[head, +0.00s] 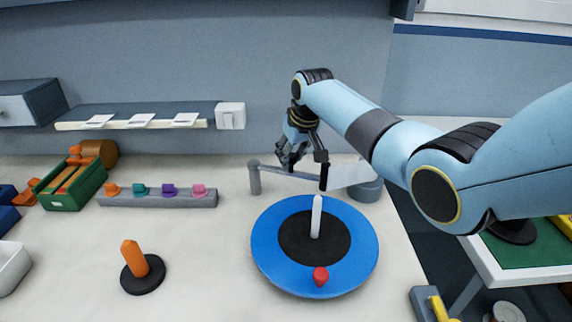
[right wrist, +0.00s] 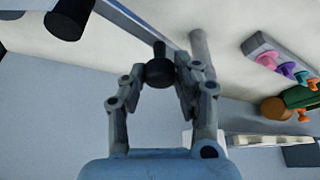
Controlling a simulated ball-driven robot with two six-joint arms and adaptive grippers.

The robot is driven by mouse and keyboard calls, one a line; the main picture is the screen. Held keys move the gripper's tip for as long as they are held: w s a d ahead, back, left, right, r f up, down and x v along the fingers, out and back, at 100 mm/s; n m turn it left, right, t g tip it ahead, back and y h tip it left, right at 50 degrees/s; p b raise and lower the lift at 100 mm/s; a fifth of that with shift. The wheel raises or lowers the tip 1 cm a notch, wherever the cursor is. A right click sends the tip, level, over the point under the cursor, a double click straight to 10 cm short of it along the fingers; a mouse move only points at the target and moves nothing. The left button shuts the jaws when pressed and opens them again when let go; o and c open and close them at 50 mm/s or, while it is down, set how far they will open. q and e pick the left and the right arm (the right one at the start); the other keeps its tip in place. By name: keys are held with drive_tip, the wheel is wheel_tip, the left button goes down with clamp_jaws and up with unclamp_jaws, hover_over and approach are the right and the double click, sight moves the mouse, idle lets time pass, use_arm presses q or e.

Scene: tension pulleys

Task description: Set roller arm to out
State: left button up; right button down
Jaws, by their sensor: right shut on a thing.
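The roller arm (head: 291,173) is a thin grey bar running from a short grey post (head: 255,180) at its left to a dark upright roller (head: 324,176) at its right end. My right gripper (head: 303,160) is above the bar, behind the blue disc. In the right wrist view my right gripper (right wrist: 162,80) is shut on a dark round knob (right wrist: 159,72), beside the bar (right wrist: 145,25). The dark roller also shows there (right wrist: 68,18), apart from the fingers. In the head view the knob is mostly hidden by the fingers. My left gripper is not in view.
A blue disc (head: 275,263) with a white peg (head: 316,217) and red knob (head: 320,276) lies in front of the arm. A grey rail (head: 155,200) carries several coloured pegs. A grey cylinder (head: 366,190) stands right of the roller. The front-left table has an orange peg (head: 132,257) on a black base.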

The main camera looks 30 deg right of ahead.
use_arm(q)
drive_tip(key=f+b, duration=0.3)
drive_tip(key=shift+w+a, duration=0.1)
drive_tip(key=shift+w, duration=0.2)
use_arm(e)
drive_tip(key=w+d+n, duration=0.1)
drive_tip(key=w+d+n+y, duration=0.1)
drive_tip(key=w+n, duration=0.1)
drive_tip(key=shift+d+r+n, duration=0.15)
drive_tip(key=shift+d+n, duration=0.05)
drive_tip(key=shift+n, duration=0.1)
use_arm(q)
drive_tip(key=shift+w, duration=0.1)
use_arm(e)
drive_tip(key=c, duration=1)
unclamp_jaws()
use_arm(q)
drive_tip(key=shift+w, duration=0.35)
use_arm(e)
drive_tip(key=v, duration=1.2)
drive_tip(key=shift+d, duration=0.25)
